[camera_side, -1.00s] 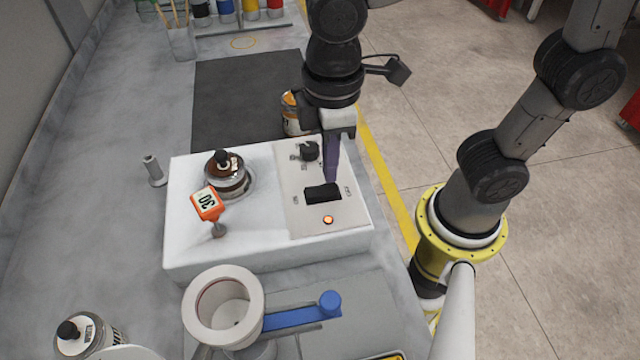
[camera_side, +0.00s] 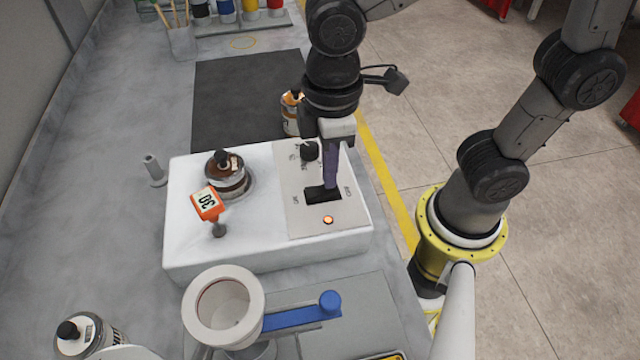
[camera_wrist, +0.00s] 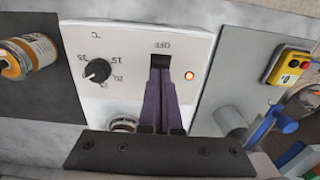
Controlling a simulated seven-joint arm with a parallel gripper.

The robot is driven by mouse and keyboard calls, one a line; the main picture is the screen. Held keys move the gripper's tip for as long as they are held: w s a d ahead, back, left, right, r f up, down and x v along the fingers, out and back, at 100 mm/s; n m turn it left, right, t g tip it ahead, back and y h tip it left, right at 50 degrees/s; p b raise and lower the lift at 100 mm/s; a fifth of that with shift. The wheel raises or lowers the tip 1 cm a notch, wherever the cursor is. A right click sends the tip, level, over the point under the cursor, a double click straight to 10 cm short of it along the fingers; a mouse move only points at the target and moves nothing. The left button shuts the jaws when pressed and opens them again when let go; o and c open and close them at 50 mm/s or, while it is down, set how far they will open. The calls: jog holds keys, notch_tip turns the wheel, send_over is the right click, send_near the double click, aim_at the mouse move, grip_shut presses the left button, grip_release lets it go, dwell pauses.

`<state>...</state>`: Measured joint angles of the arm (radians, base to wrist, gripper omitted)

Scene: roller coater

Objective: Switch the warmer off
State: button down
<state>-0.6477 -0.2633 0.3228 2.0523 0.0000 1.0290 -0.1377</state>
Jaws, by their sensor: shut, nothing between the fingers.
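The warmer (camera_side: 250,245) is a white box with a grey control panel (camera_side: 300,222).
A black dial (camera_side: 310,151) is on the same panel. A brown-filled jar (camera_side: 228,175) sits in the warmer, with an orange thermometer (camera_side: 208,204) beside it. A bottle (camera_side: 291,115) stands behind. A blue-handled device (camera_side: 300,317) is in front. The dark mat (camera_side: 235,100) is mostly clear.

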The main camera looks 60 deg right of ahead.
jog(key=shift+f, duration=0.5)
jog(key=shift+r, duration=3.55)
jog(key=s+d+m+t, duration=0.2)
jog(key=d+m, duration=0.2)
jog(key=d, duration=0.3)
jog(key=s+d+m+t, duration=0.2)
jog(key=d+m, duration=0.3)
jog(key=d, duration=0.3)
jog(key=shift+d+f+t, duration=0.2)
jog(key=shift+f+t, duration=0.1)
jog(key=shift+t, duration=0.5)
jog(key=shift+s, duration=0.1)
